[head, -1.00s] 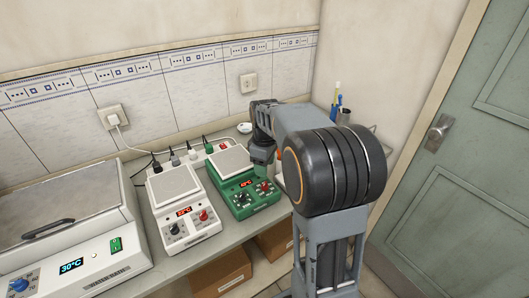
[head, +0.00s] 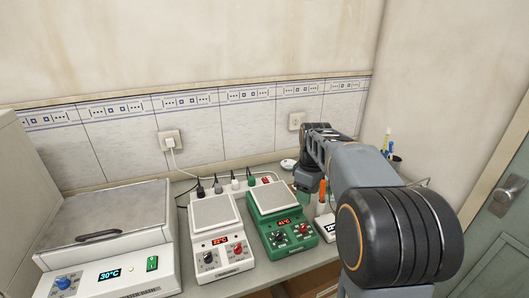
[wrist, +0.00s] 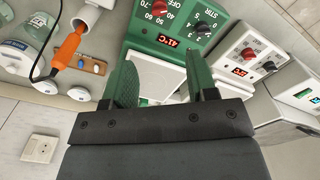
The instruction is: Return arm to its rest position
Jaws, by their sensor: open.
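My arm (head: 360,165) reaches over the right part of the bench in the head view, bent at the elbow. Its end hangs beside the right rear of the green hotplate (head: 283,232). In the wrist view my gripper (wrist: 160,78) is open, with its two green fingers apart and nothing between them. The green hotplate's pale top plate (wrist: 158,75) shows behind and between the fingers. Its display (wrist: 171,41) appears to read 41°C. In the head view the fingertips are too small and partly hidden to make out.
A white hotplate (head: 221,245) stands left of the green one, and a lidded water bath (head: 105,265) farther left. Near my gripper are an orange-handled item (wrist: 68,48) and clear glassware (wrist: 38,32). A wall socket (head: 170,140) and cables are behind; a door (head: 495,235) is at right.

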